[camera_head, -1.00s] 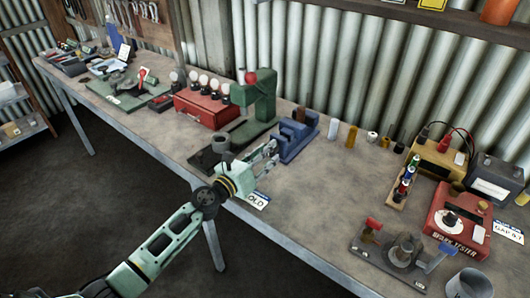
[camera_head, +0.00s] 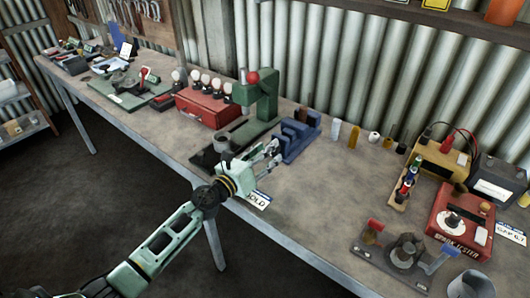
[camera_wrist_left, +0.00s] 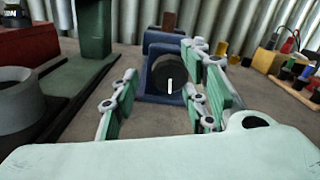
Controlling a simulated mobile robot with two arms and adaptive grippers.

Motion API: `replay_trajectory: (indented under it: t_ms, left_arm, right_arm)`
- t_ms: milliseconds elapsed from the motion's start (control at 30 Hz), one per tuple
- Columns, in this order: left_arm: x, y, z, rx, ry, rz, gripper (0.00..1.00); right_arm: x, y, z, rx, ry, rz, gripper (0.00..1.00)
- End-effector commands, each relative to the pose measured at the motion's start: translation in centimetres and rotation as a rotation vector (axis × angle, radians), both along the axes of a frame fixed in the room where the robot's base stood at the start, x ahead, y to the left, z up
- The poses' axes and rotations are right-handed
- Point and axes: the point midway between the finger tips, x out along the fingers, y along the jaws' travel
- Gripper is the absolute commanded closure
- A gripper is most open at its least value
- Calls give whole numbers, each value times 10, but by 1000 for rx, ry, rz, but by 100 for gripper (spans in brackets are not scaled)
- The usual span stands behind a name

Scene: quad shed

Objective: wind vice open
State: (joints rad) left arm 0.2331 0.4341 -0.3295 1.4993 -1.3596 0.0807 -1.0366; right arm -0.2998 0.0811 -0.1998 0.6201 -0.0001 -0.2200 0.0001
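A small blue vice (camera_head: 297,136) stands on the workbench to the right of the green press in the head view. In the left wrist view the blue vice (camera_wrist_left: 163,52) is straight ahead, with a round black knob (camera_wrist_left: 168,86) bearing a white mark on its near face. My left gripper (camera_head: 270,152) is just in front of the vice. In the left wrist view its fingers (camera_wrist_left: 163,94) are spread on both sides of the knob, with gaps visible. Whether any finger touches the knob is unclear. The vice's jaws are mostly hidden behind the knob. My right gripper is not in view.
The green press (camera_head: 258,100) and a grey cup-shaped part (camera_head: 222,142) stand left of my gripper. A label card (camera_head: 257,199) lies at the bench's front edge. Small cylinders, a red tester (camera_head: 459,224) and a clamp fixture (camera_head: 404,250) stand to the right. Bare bench lies between.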

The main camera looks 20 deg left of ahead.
Motion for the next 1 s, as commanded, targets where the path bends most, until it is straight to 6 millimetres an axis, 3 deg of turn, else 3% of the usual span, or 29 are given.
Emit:
replay_trajectory:
  t_ms: [233, 700, 1000]
  left_arm:
    - [-14, 5, -1, 0, 1, 0, 59]
    - [-95, 35, -2, -3, 3, 1, 59]
    - [-112, 42, -1, 0, 2, 2, 59]
  right_arm:
    - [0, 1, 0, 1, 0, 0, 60]
    - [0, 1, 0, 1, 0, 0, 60]
    - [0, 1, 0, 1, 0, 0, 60]
